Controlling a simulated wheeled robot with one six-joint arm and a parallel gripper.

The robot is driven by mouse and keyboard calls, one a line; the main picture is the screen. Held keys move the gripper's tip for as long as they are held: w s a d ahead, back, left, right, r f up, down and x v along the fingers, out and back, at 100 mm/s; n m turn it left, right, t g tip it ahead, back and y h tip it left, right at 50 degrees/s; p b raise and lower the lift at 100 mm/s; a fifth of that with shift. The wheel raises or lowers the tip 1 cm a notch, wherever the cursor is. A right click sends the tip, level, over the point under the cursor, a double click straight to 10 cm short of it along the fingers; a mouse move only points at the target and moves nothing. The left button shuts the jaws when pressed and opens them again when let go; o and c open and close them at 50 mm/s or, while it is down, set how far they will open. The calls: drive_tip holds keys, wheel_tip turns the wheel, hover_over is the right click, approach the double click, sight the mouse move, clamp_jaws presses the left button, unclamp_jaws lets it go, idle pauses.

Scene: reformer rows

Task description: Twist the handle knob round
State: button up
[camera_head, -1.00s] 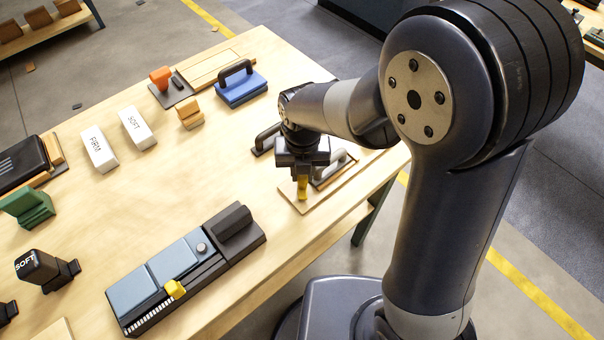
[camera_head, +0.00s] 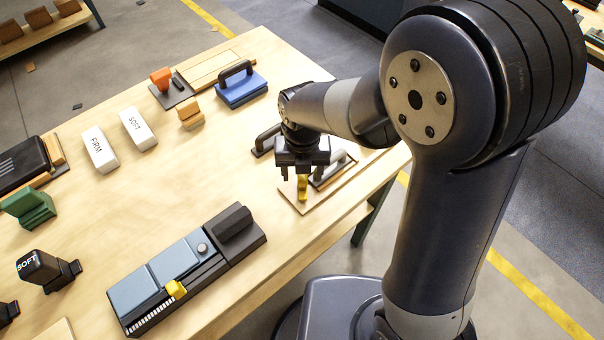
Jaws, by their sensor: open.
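A small yellow knob (camera_head: 303,188) stands on a light wooden board (camera_head: 296,207) near the right edge of the workbench. A grey handle (camera_head: 331,168) is mounted on the same board, just right of the knob. My gripper (camera_head: 302,175) points down at the yellow knob, with its jaws open and spread to either side above it. The top of the knob is partly hidden by the gripper, and I cannot tell whether a finger touches it.
A black handle (camera_head: 266,139) lies just left of my wrist. A blue block with a black handle (camera_head: 241,86) is farther back. A long grey-blue device with a yellow slider (camera_head: 175,289) is at the front. The bench middle is clear.

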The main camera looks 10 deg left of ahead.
wheel_tip(320, 180, up, 6)
drive_tip(key=p, duration=0.4)
drive_tip(key=shift+r+p, duration=0.25)
drive_tip(key=shift+p, duration=0.1)
drive_tip(key=shift+c, duration=0.4)
